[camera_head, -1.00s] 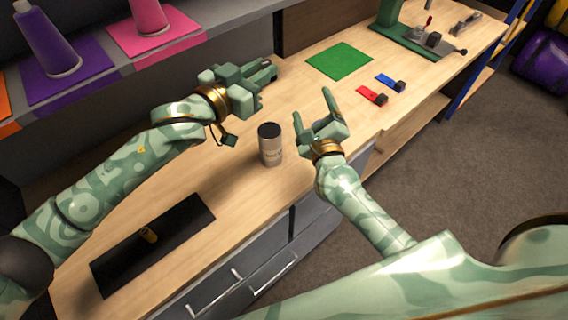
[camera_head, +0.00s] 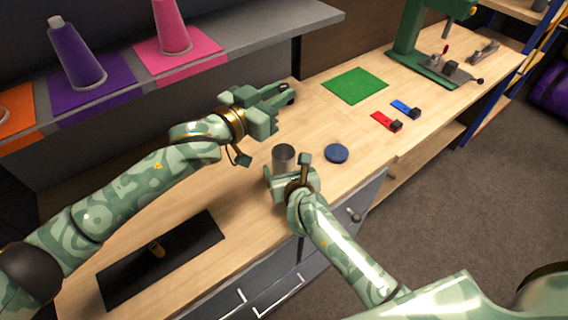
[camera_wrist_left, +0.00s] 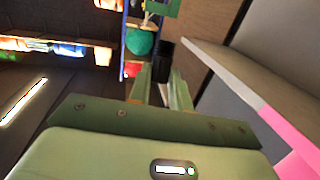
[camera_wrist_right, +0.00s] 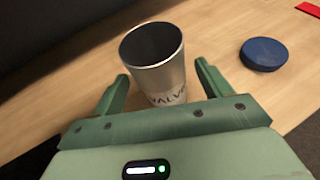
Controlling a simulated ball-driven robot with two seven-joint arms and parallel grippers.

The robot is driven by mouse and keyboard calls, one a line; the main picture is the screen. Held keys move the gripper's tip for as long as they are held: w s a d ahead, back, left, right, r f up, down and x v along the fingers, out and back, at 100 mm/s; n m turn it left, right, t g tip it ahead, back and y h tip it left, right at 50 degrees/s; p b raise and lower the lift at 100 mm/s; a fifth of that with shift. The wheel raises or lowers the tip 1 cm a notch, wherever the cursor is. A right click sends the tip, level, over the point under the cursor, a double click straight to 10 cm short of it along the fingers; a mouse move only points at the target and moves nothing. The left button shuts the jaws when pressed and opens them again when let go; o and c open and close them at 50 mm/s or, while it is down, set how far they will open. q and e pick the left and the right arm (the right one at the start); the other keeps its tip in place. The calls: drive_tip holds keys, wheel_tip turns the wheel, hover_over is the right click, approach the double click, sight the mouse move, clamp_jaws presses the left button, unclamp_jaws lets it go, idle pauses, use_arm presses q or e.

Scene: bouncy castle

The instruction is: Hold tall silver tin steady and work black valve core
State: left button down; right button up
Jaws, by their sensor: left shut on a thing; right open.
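The tall silver tin (camera_head: 283,153) stands upright and open-topped on the wooden bench. The right wrist view shows its dark inside and part of a "VALV" label on the tin (camera_wrist_right: 158,75). My right gripper (camera_head: 287,166) is open, with its fingers either side of the tin and small gaps showing. My left gripper (camera_head: 287,90) is above the back of the bench, beyond the tin, shut on a small black thing, likely the black valve core (camera_wrist_left: 163,47). Only a dark bit of the core shows at the fingertips in the head view (camera_head: 291,99).
A dark blue disc (camera_head: 336,153) lies right of the tin. A red piece (camera_head: 386,121), a blue piece (camera_head: 405,109) and a green mat (camera_head: 355,86) lie farther back. A green press (camera_head: 432,62) stands at the far end. A black mat (camera_head: 190,240) lies front left.

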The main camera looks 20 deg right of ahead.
drive_tip(key=shift+x, duration=1.3)
drive_tip(key=c, duration=1.1)
use_arm(q)
wheel_tip(320, 180, down, 11)
drive_tip(key=a, duration=0.2)
drive_tip(key=shift+a, duration=0.25)
drive_tip(key=shift+s+f, duration=0.1)
drive_tip(key=c, duration=1.2)
unclamp_jaws()
